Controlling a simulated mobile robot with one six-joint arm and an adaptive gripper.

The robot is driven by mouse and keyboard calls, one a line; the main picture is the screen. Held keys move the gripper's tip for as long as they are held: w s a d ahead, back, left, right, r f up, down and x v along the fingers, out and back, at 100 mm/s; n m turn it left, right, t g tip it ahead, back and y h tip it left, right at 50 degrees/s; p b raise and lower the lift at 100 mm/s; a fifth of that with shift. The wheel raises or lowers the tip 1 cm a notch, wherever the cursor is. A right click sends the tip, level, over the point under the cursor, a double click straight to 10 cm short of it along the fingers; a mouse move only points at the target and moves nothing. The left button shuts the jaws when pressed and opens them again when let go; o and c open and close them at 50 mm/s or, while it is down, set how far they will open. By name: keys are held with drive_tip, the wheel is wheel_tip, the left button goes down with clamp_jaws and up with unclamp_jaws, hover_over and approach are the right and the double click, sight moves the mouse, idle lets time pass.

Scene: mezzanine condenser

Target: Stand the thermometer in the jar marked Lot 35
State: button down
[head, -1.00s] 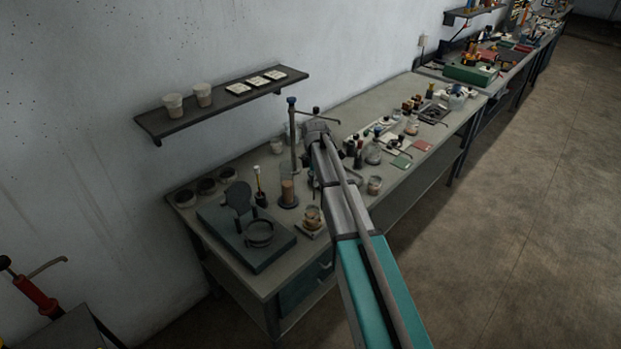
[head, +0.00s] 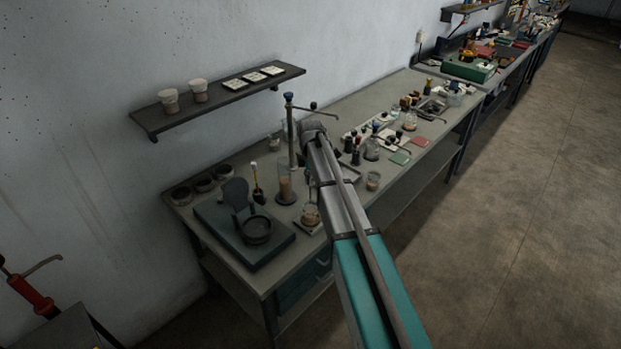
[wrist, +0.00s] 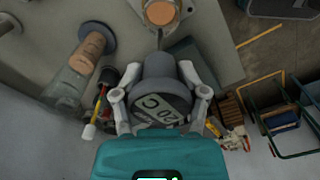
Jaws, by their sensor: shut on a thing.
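In the wrist view my gripper (wrist: 161,95) is shut on the thermometer (wrist: 158,103), a dark round dial head with a pale label reading 20 C. A thin dark stem shows beyond the head, pointing toward a small jar (wrist: 160,12) with orange-brown contents at the top edge. I cannot tell whether the stem touches this jar. A small jar with similar contents (head: 311,215) stands near the bench's front in the head view. No Lot 35 mark is readable. In the head view my gripper is hidden behind my arm.
A tall glass cylinder with tan contents (wrist: 86,53) stands close to the left of my gripper, beside a cup of brushes (wrist: 104,100). A dark ring-shaped dish (head: 256,230) sits on a blue-grey board (head: 222,232). A wall shelf (head: 220,98) hangs behind.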

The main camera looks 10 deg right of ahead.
drive_tip(key=shift+f+b, duration=4.9)
drive_tip(key=shift+f, duration=0.2)
unclamp_jaws()
